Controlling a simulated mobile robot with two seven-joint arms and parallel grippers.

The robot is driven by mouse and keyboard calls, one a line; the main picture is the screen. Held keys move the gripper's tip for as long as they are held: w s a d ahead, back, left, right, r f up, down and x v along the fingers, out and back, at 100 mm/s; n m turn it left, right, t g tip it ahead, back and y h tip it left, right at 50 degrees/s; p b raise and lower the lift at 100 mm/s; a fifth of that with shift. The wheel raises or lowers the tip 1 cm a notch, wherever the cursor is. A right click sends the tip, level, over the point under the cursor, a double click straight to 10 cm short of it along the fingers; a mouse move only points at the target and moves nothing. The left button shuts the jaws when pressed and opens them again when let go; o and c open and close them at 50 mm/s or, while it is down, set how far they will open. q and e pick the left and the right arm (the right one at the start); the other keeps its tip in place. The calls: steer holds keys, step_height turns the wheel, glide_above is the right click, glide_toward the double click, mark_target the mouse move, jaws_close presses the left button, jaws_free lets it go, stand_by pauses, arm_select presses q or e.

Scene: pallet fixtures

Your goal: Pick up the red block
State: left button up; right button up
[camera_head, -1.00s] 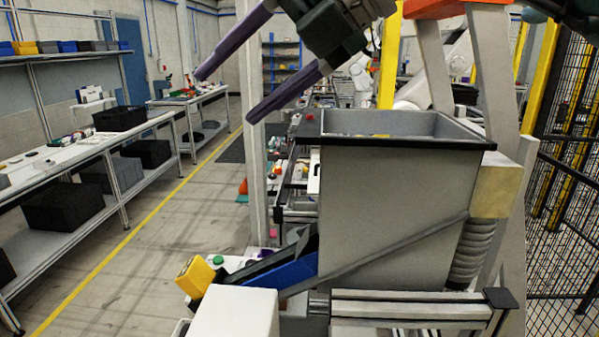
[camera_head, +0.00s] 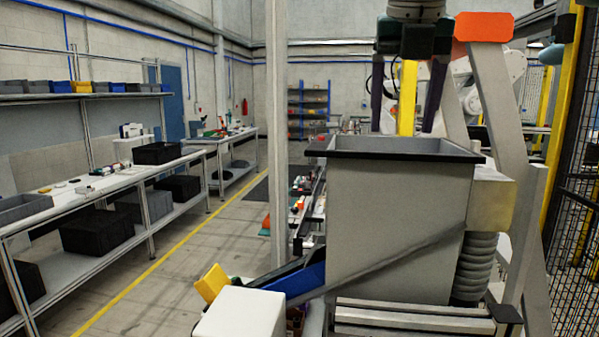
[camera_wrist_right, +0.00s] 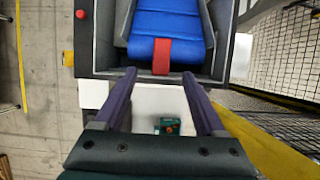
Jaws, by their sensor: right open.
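The red block (camera_wrist_right: 162,56) shows in the right wrist view as a small upright rectangle against the blue chute (camera_wrist_right: 165,22) in the grey hopper, at its near end. In the head view the block is hidden behind the wall of the grey hopper (camera_head: 395,210). My right gripper (camera_head: 405,130) points down above the hopper, with its two purple fingers wide apart and nothing between them. In the right wrist view the fingertips (camera_wrist_right: 159,73) show to either side of the block and short of it, not touching it. My left gripper is not in view.
The hopper's dark rim (camera_head: 400,156) surrounds its opening. A yellow post (camera_head: 407,95) stands behind my right gripper. A black mesh fence (camera_head: 580,200) stands at the right. Shelving tables (camera_head: 140,175) line the left wall, with open floor (camera_head: 190,240) before them.

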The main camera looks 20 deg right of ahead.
mark_target(397, 161)
steer(key=p+x, duration=0.1)
steer(key=x, duration=0.1)
steer(key=shift+w+f, duration=0.15)
steer(key=shift+f, duration=0.25)
steer(key=p+x, duration=0.4)
steer(key=shift+d, duration=0.2)
steer(key=shift+w+d+f, duration=0.1)
steer(key=shift+f, duration=0.5)
jaws_close()
